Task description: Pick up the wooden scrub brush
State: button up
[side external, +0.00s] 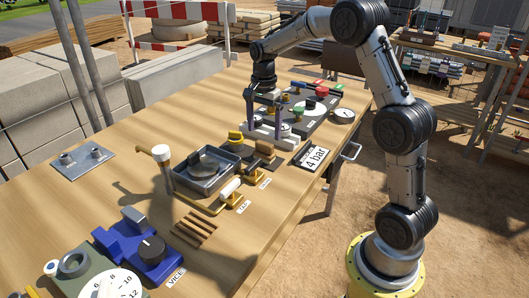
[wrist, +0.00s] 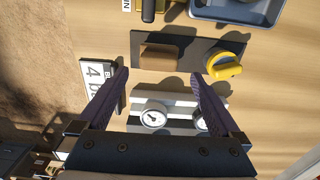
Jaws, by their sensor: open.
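My gripper (side external: 265,110) is open and empty, with its two purple fingers pointing down above the grey gauge block. In the wrist view the fingertips (wrist: 160,82) are spread wide apart. A brown wooden-looking block (wrist: 160,57) lies just beyond and between them, on a dark plate (wrist: 190,63). It also shows in the side external view (side external: 265,148), to the left of the gauge block. It is the closest match to the wooden scrub brush, but bristles cannot be made out. The fingers do not surround it.
A yellow knob (wrist: 225,65) sits on the same plate, right of the block. A grey tray (side external: 180,184), a "4 bar" sign (side external: 314,156), the gauge block (side external: 270,136) and a blue vice (side external: 150,252) stand around. Bare tabletop (side external: 120,190) lies at the left.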

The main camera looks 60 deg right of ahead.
aim_at(265, 142)
jog(key=shift+s+f, duration=0.1)
jog(key=shift+f, duration=2.85)
jog(key=shift+c, duration=0.2)
jog(key=c, duration=1.3)
jog(key=shift+c, duration=0.2)
jog(key=shift+r, duration=0.1)
